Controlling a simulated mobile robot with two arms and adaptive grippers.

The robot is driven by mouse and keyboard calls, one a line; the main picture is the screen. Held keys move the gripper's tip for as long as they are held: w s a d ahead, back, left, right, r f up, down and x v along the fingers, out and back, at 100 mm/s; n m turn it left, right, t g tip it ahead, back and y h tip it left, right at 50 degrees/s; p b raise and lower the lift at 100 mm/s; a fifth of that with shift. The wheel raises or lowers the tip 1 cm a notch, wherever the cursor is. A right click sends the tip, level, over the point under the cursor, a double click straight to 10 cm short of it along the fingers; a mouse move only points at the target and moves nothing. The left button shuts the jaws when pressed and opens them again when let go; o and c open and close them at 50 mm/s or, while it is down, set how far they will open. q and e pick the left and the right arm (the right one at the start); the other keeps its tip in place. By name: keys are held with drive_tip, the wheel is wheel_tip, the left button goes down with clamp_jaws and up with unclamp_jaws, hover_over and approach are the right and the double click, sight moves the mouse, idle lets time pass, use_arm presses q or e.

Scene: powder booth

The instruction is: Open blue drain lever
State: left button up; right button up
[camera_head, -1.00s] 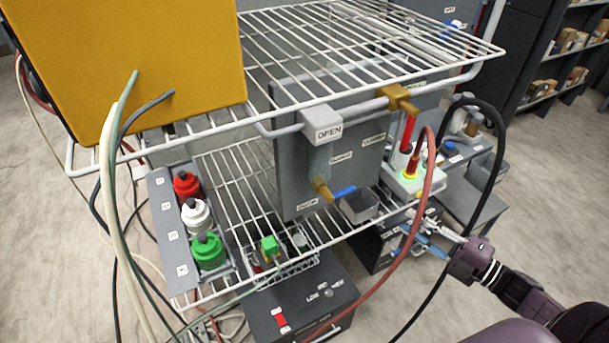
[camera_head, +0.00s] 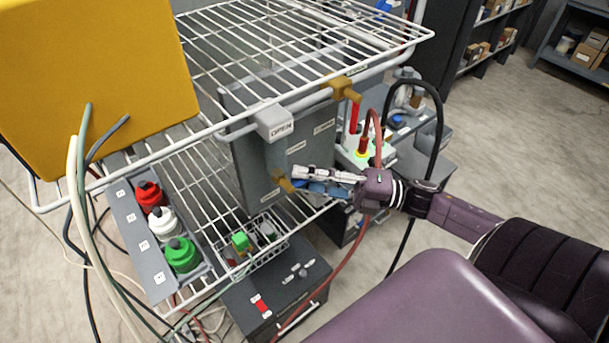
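The brass drain valve (camera_head: 284,182) sits low on the front of the grey panel (camera_head: 255,145). My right gripper (camera_head: 305,180) reaches in from the right, with its fingertips beside this valve. My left gripper is not in view.
A red lever (camera_head: 354,117) hangs from the upper brass valve (camera_head: 342,88). A white wire shelf (camera_head: 300,40) overhangs the panel. A red hose (camera_head: 330,262) and a black hose (camera_head: 440,120) loop near my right arm. Red, white and green-topped bottles (camera_head: 182,254) stand at left.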

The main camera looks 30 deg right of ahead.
clamp_jaws()
idle(0.3)
drive_tip(key=shift+f, duration=0.1)
drive_tip(key=f+m+t+b, duration=0.1)
drive_tip(key=b, duration=0.1)
drive_tip(key=shift+m+y+b, duration=0.3)
drive_tip(key=shift+s+a+f+m+t+h+b, duration=0.1)
drive_tip(key=shift+a+f+m+t+h+b, duration=0.8)
drive_tip(key=shift+m+t+h, duration=2.85)
drive_tip(key=shift+w+a+f+m+t+h+b, duration=0.1)
drive_tip(key=shift+a+m+t+h+b, duration=0.45)
drive_tip(key=shift+m+h+b, duration=3.4)
drive_tip(key=shift+s+a+f+m+t+h+p, duration=0.1)
drive_tip(key=shift+a+f+m+t+h+p, duration=0.4)
drive_tip(key=shift+m+t+h+p, duration=3.85)
drive_tip(key=m+g+y+b, duration=0.4)
drive_tip(key=m+b, duration=0.1)
drive_tip(key=b, duration=0.1)
drive_tip(key=shift+m+y, duration=0.35)
